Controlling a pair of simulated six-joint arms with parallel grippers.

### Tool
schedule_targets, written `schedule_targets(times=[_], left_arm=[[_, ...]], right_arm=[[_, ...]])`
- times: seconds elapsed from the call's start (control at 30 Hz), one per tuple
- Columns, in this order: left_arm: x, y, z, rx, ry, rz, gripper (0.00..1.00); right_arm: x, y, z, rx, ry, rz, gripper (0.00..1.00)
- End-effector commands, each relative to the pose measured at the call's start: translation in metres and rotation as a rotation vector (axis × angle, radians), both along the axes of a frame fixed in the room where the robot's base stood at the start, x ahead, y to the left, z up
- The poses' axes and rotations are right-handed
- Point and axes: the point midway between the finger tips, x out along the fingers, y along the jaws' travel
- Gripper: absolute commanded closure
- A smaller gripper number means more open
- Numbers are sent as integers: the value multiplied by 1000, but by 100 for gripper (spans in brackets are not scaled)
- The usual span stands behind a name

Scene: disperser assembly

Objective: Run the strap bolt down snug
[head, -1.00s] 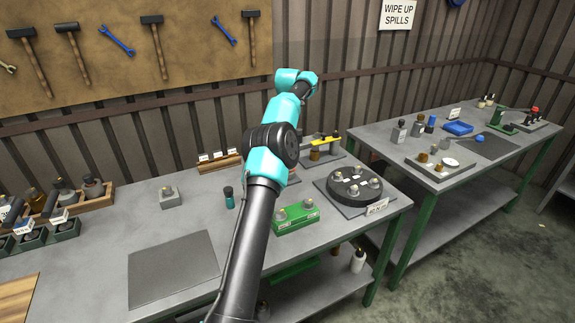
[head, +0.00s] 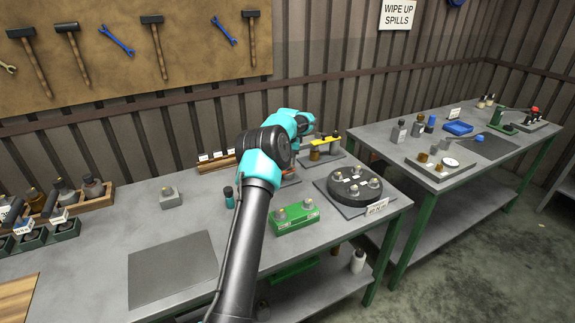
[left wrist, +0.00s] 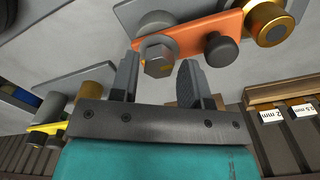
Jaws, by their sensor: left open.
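The strap also carries a dark round knob (left wrist: 221,47) and meets a brass cylinder (left wrist: 268,22). My left gripper (left wrist: 160,72) is open, its two fingers on either side of the bolt head in the picture; contact cannot be told. My right gripper is not in view.
A yellow-strapped fixture (head: 325,141) stands just right of my wrist. A green block (head: 295,217) and a round black plate (head: 354,189) lie nearer the front. A labelled wooden rack (left wrist: 285,100) stands behind.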

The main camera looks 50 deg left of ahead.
Motion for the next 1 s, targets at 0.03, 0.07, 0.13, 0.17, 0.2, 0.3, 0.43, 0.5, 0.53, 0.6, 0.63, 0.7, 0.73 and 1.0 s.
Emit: schedule_targets(times=[0.03,0.07,0.13,0.17,0.2,0.3,0.43,0.5,0.53,0.6,0.63,0.7,0.73,1.0], left_arm=[[0,0,-7,0,0,1,57],[0,0,-10,0,0,1,57],[0,0,-16,0,0,1,57],[0,0,-18,0,0,0,57],[0,0,-20,0,0,0,57],[0,0,-22,1,-1,0,57],[0,0,-22,1,-1,0,57],[0,0,-22,1,-1,0,57],[0,0,-22,1,-1,0,58],[0,0,-22,1,-1,0,65],[0,0,-22,1,-1,0,68],[0,0,-22,1,-1,0,75],[0,0,-22,1,-1,0,78],[0,0,-22,1,-1,-2,92]], right_arm=[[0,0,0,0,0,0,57],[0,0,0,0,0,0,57],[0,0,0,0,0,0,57],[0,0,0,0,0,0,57],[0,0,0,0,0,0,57],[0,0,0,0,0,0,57],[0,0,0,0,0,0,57],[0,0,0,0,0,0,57],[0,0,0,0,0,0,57],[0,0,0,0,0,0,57],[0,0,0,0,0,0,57],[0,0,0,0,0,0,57],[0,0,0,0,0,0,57],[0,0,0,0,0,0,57]])
